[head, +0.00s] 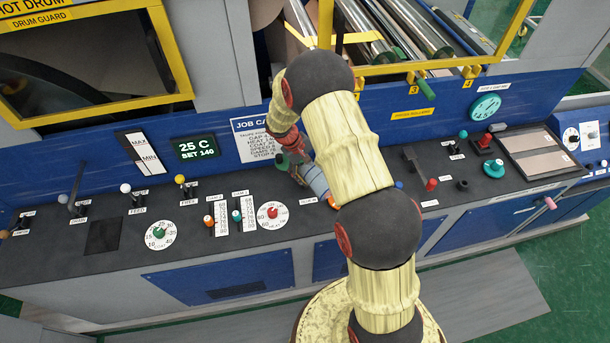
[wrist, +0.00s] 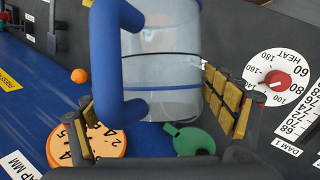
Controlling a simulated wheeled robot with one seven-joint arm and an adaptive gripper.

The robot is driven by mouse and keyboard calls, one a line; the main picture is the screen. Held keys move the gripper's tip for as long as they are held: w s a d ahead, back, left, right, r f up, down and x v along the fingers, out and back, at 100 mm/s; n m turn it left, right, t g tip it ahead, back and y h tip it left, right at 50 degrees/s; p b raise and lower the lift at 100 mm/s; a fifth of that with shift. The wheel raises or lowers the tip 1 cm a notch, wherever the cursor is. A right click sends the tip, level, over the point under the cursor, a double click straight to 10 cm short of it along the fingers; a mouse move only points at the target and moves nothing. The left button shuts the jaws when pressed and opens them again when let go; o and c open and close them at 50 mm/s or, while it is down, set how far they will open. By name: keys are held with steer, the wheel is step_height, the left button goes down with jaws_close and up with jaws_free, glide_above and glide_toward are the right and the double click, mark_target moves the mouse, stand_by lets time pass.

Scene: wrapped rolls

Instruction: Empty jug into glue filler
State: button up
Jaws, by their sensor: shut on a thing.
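A clear jug (wrist: 165,65) with a blue handle (wrist: 110,60) and a blue rim fills the upper middle of the wrist view. My gripper (wrist: 147,92) is shut on it, with gold-padded fingers on both sides. I cannot tell how much the jug holds. In the head view, a grey-blue part of the jug (head: 315,180) shows beside my arm, above the console; my arm hides most of it. A green round piece with a small tab (wrist: 193,140) lies below the jug in the wrist view. I cannot tell whether it belongs to the glue filler.
An orange numbered dial (wrist: 105,140) and a HEAT dial (wrist: 278,78) with a red knob flank the jug. The console (head: 330,215) carries several levers and knobs. Yellow-framed rollers (head: 370,35) stand behind it. A flat tray (head: 540,150) sits at the right.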

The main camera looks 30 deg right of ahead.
steer(key=shift+s+d+f+t+b, duration=0.2)
steer(key=shift+s+f+t+b, duration=0.4)
steer(key=shift+s+b, duration=0.15)
steer(key=shift+s+r, duration=0.15)
steer(key=shift+r, duration=0.05)
steer(key=t+b, duration=0.1)
steer(key=b, duration=0.1)
steer(key=s+f+b, duration=0.1)
steer(key=b, duration=0.1)
steer(key=shift+s+d+f+m+t+y, duration=0.1)
steer(key=shift+d+f+m+t+y, duration=0.05)
steer(key=shift+f+m+t+y, duration=0.2)
steer(key=shift+r+t+b, duration=0.35)
steer(key=shift+r, duration=0.15)
steer(key=shift+s+r+t+b, duration=0.35)
steer(key=shift+r+t+b, duration=0.2)
steer(key=shift+b, duration=0.25)
steer(key=shift+s+b, duration=0.1)
steer(key=shift+b, duration=0.75)
steer(key=t+b, duration=0.1)
steer(key=b, duration=0.1)
steer(key=t+b, duration=0.1)
steer(key=b, duration=0.2)
steer(key=shift+s+d+r+m, duration=0.15)
steer(key=shift+s+r+m, duration=0.05)
steer(key=shift+s+m, duration=0.1)
